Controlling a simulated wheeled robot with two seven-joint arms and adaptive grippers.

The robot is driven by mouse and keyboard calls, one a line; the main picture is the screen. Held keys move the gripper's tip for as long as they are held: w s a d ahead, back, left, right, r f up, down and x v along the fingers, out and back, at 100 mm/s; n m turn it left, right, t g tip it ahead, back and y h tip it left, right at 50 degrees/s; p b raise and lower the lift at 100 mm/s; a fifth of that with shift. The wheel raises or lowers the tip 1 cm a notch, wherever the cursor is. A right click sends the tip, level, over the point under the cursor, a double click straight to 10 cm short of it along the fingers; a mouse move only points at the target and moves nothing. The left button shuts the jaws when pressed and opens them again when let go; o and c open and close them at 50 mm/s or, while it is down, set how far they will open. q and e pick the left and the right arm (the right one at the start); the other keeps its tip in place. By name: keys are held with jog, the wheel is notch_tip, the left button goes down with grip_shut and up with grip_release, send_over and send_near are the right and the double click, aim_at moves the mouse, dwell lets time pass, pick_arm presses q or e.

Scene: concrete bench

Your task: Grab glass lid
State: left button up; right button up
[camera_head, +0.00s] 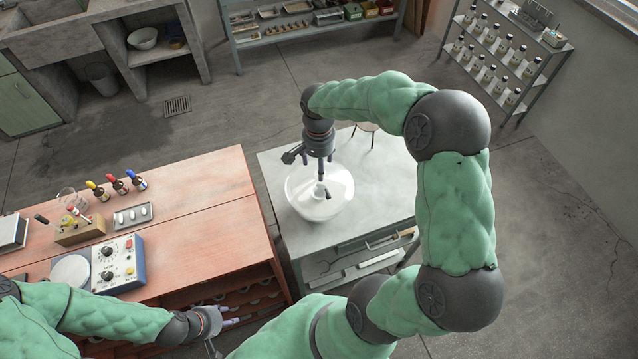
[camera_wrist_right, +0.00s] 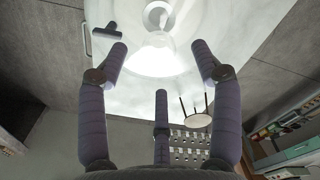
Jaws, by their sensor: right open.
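The glass lid (camera_head: 338,194) is a clear dome with a knob, lying on the pale grey bench (camera_head: 376,214). In the right wrist view the lid (camera_wrist_right: 152,62) is at the top, partly cut off, with its round knob (camera_wrist_right: 157,14) near the top edge. My right gripper (camera_head: 316,174) is open, pointing down just above the lid. Its fingers partly cover the knob in the head view. In the wrist view the right gripper's fingers (camera_wrist_right: 161,62) are spread and hold nothing. My left gripper (camera_head: 225,334) is open and empty beside the red bench's front shelf.
The red wooden bench (camera_head: 195,215) on the left carries dropper bottles (camera_head: 115,184), a tray (camera_head: 133,216) and a control box (camera_head: 118,263). A dark T-shaped thing (camera_wrist_right: 106,32) is near the lid.

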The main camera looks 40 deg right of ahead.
notch_tip(320, 180, down, 5)
jog(key=shift+d+b, duration=0.1)
jog(key=shift+b, duration=0.2)
jog(key=shift+r, duration=0.1)
grip_shut()
